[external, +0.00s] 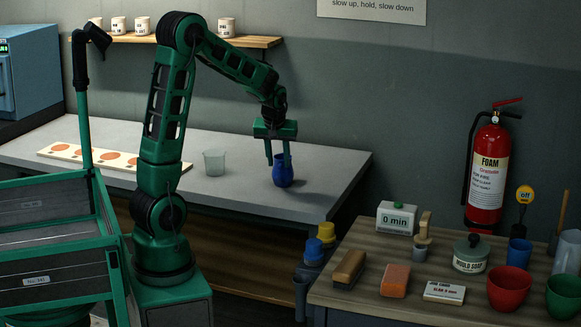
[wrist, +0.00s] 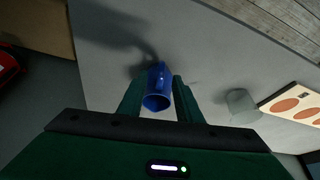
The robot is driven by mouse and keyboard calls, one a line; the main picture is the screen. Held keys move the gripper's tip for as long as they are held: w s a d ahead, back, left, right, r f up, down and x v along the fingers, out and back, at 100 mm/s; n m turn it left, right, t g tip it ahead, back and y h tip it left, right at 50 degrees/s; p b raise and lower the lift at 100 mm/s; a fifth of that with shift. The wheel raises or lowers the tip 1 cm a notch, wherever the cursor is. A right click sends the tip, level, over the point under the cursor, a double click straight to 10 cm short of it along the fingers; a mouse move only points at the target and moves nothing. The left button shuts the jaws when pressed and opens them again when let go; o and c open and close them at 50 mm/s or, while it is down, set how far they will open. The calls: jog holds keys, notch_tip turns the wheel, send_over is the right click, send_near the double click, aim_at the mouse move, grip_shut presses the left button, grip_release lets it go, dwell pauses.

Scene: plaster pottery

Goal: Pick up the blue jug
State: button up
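The blue jug (external: 283,172) stands upright on the grey table, near its right end. My gripper (external: 278,163) points down at it from above, with its fingers apart. In the external view one finger is left of the jug and the other overlaps its upper part. In the wrist view the jug (wrist: 157,88) shows between the two fingertips of my gripper (wrist: 161,80), its open mouth toward the camera. The fingers lie close along both sides of it; whether either touches it is hard to tell.
A translucent grey cup (external: 214,163) stands left of the jug on the grey table (external: 330,165). A board with orange discs (external: 75,153) lies further left. A wooden bench (external: 330,290) at the front right holds several pots and tools. A shelf with mugs (external: 260,41) hangs behind.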

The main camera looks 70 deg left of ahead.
aim_at(280, 167)
jog(key=x, duration=0.5)
jog(key=shift+w+a, duration=0.1)
jog(key=shift+a, duration=0.05)
grip_shut()
